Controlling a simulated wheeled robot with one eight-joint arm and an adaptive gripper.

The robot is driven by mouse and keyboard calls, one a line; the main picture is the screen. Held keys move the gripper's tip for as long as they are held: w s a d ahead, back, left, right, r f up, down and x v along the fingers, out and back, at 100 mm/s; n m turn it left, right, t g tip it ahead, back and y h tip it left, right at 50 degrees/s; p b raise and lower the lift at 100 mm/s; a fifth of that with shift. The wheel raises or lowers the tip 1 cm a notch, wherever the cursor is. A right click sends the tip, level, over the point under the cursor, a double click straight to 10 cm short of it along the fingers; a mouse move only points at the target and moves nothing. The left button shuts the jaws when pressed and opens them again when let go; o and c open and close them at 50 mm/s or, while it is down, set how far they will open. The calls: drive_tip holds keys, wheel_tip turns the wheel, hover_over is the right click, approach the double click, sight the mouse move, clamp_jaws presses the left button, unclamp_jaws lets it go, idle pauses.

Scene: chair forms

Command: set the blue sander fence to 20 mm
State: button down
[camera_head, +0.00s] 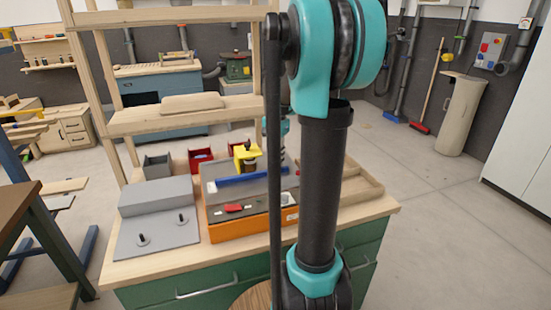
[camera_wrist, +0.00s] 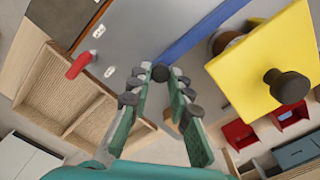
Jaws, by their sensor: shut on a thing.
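The blue fence (camera_head: 240,180) lies as a long bar across the grey top of the orange sander (camera_head: 222,230). It also shows in the wrist view (camera_wrist: 205,30), running from the upper right toward my fingertips. My gripper (camera_wrist: 161,84) is at the near end of the fence, with its green fingers closed around a dark round knob (camera_wrist: 160,73). A yellow part (camera_head: 247,153) with a black knob stands behind the fence. Any millimetre scale or reading is too small to tell.
The sander stands on a wooden-topped green bench. A grey box and plate with two black pegs (camera_head: 160,238) sit left of it. Red bins (camera_head: 201,158) and a grey bin (camera_head: 157,166) are behind. A wooden tray (camera_head: 362,182) lies right. A red handle (camera_wrist: 82,63) sticks out near my gripper.

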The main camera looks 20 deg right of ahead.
drive_tip(key=shift+s, duration=0.35)
drive_tip(key=c, duration=1.4)
unclamp_jaws()
wheel_tip(320, 180, up, 12)
